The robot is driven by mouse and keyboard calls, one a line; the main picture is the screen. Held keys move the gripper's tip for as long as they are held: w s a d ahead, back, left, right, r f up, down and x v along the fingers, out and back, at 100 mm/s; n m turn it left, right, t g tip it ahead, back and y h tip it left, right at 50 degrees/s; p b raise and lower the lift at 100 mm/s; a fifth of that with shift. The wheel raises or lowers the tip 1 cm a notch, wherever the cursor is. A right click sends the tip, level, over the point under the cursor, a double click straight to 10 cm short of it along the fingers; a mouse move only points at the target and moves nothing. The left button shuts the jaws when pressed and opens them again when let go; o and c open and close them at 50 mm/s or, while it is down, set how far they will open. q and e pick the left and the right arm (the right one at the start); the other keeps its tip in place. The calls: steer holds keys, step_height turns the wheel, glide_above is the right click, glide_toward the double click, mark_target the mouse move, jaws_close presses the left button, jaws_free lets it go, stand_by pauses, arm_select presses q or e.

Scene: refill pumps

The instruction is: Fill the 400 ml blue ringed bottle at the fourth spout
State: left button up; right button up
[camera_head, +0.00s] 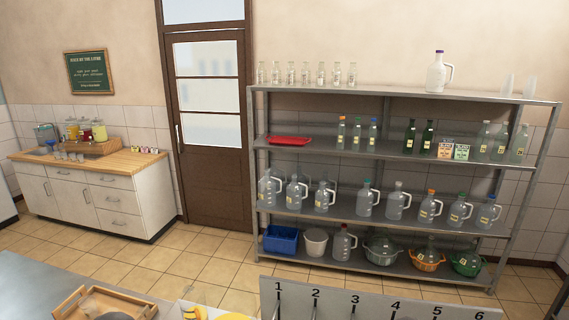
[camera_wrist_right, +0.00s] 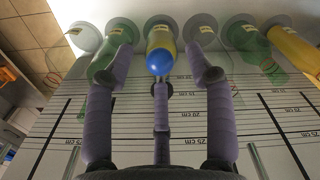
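Neither gripper shows in the head view. In the right wrist view my right gripper (camera_wrist_right: 162,70) has its purple fingers spread apart. A yellow vessel with a rounded blue top (camera_wrist_right: 160,62) shows between the fingers; I see no finger closed on it. In the head view a numbered grey panel (camera_head: 335,306) stands at the bottom, with the fourth position marked 4 (camera_head: 395,306). Its spouts are mostly out of frame. Bluish-topped bottles include a slim one (camera_head: 373,130) on the second shelf and a jug (camera_head: 324,196) on the third. Volumes and rings are too small to read.
A grey rack (camera_head: 405,96) with many bottles stands against the back wall. A counter (camera_head: 85,195) with drink jars is at left, and tiled floor lies between. Green vessels (camera_wrist_right: 245,38) flank the blue-topped one before a centimetre-marked panel (camera_wrist_right: 185,130).

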steer(key=shift+s+a+f, duration=0.1)
steer(key=shift+s+f, duration=0.2)
steer(key=shift+f, duration=0.15)
steer(key=c, duration=0.5)
step_height(320, 180, up, 4)
steer(key=p, duration=0.3)
steer(key=shift+r, duration=0.25)
jaws_close()
step_height(320, 180, up, 2)
steer(key=shift+w+r+p, duration=0.1)
steer(key=shift+w+p, duration=0.05)
steer(key=shift+p, duration=0.65)
step_height(320, 180, up, 9)
steer(key=p, duration=0.6)
steer(key=o, duration=0.6)
jaws_free()
steer(key=shift+f, duration=0.2)
